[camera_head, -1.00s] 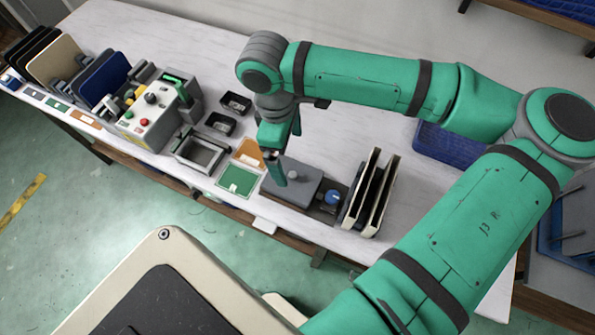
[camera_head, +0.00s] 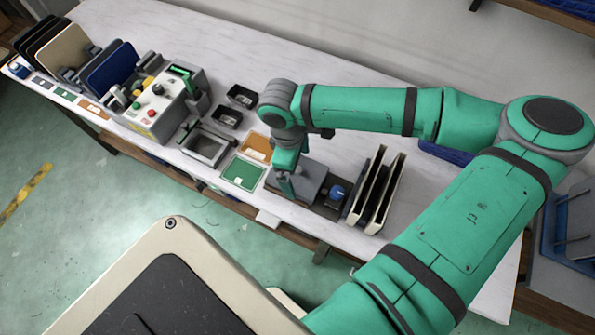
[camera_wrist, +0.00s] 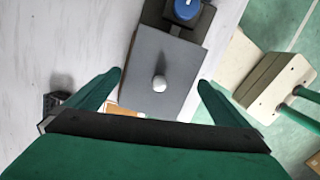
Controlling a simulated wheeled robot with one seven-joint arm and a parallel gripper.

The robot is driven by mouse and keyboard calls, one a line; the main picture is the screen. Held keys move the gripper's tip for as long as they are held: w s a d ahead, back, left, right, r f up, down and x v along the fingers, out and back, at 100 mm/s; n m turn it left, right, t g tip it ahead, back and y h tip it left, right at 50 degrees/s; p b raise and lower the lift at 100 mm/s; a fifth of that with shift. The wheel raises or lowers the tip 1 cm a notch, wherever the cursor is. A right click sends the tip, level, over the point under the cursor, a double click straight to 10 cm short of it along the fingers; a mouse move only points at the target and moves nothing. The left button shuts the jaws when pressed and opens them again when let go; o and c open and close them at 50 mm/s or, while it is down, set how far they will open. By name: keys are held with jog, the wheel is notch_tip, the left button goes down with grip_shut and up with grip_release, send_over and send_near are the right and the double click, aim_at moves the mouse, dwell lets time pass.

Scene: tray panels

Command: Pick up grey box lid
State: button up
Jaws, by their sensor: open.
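The grey box lid (camera_wrist: 165,72) is a flat grey plate with a round pale knob (camera_wrist: 159,83) in its middle. In the head view the lid (camera_head: 312,180) lies at the table's front edge, partly hidden by my gripper (camera_head: 287,188). In the wrist view my gripper (camera_wrist: 160,80) is open, with one green finger on each side of the lid. The knob lies between the fingers, and nothing is held. I cannot tell how high the fingertips are above the lid.
A blue knob (camera_head: 337,193) stands right of the lid, with upright cream and black panels (camera_head: 378,195) beyond. Left are a green card (camera_head: 243,173), an orange card (camera_head: 257,147), a grey frame (camera_head: 207,147) and two black trays (camera_head: 241,97). Behind the gripper the white table (camera_head: 330,75) is clear.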

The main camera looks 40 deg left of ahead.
jog(key=c, duration=0.8)
